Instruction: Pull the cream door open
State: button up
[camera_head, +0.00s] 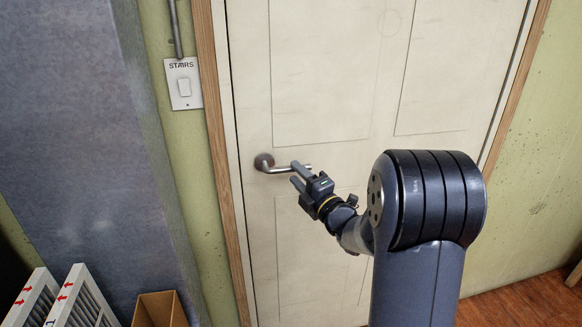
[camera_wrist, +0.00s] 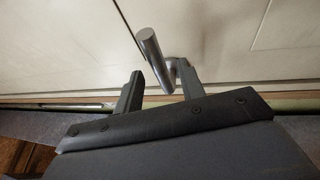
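The cream door (camera_head: 330,100) is a panelled door that looks shut in its wooden frame. Its metal lever handle (camera_head: 280,168) is on the door's left side and points right. My gripper (camera_head: 298,175) is at the lever's free end, with its fingers pointing toward the handle. In the wrist view, the lever (camera_wrist: 154,58) lies across the gap between the two spread fingers of my gripper (camera_wrist: 160,80). The fingers stand apart with room beside the lever, so the gripper is open. Whether a finger touches the lever is unclear.
A light switch plate marked STAIRS (camera_head: 184,84) is on the green wall left of the wooden door frame (camera_head: 217,130). A grey duct-like column (camera_head: 90,130) stands farther left. White-framed filters (camera_head: 72,298) and a cardboard box (camera_head: 160,309) are at lower left. Reddish floor shows at lower right.

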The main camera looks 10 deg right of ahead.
aim_at(293, 171)
jog(key=shift+x, duration=1.65)
grip_shut()
